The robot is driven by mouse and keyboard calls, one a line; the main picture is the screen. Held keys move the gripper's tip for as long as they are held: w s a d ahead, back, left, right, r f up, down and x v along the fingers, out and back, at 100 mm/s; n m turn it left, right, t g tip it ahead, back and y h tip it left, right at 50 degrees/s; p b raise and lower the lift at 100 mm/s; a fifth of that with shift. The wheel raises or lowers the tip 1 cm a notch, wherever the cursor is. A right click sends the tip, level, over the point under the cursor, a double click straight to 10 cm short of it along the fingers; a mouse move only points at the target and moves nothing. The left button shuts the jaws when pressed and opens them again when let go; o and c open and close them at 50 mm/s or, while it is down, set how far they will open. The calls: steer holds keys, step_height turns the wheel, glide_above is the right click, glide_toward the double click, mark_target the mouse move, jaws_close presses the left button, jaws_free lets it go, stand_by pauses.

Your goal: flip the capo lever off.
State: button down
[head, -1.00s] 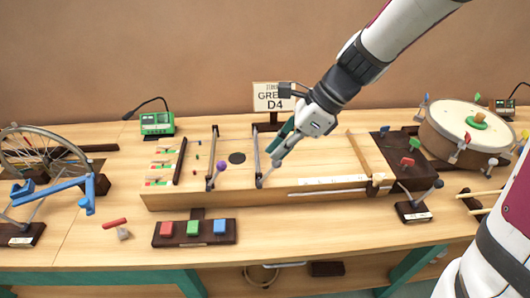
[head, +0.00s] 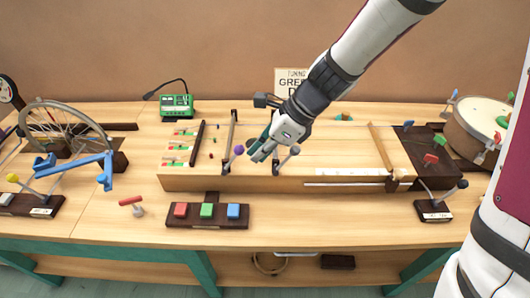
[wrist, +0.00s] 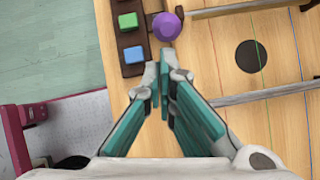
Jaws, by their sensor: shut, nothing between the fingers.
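The wooden string box (head: 340,182) lies on the bench with two crossbars over its strings. The left bar (head: 231,130) has a short lever with a purple ball knob (head: 239,150), standing up and leaning right at its front end. The second bar has a similar lever with a grey ball knob (head: 295,151). I cannot tell by label which is the capo lever. My gripper (head: 256,157) is shut and empty, between the two knobs. In the wrist view, my fingertips (wrist: 163,63) are together just below the purple knob (wrist: 167,26); contact cannot be told.
A dark base with red, green and blue buttons (head: 206,211) sits in front of the box. A spoked wheel with a blue crank (head: 75,162) is at left, a drum (head: 478,125) at right. A green device (head: 177,105) stands behind.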

steer(key=shift+r+p, duration=0.15)
steer(key=shift+p, duration=0.25)
steer(key=shift+a+r+h+p, duration=0.2)
steer(key=shift+h+p, duration=0.1)
steer(key=shift+p, duration=0.3)
steer(key=shift+a+r+h+p, duration=0.2)
steer(key=shift+h+p, duration=0.1)
steer(key=shift+p, duration=0.55)
steer(key=shift+s+a+p, duration=0.1)
steer(key=shift+p, duration=0.3)
steer(key=a+r+h+p, duration=0.2)
steer(key=a+h+p, duration=0.6)
steer(key=a, duration=0.3)
steer(key=shift+w+r+p, duration=0.3)
steer(key=shift+p, duration=0.1)
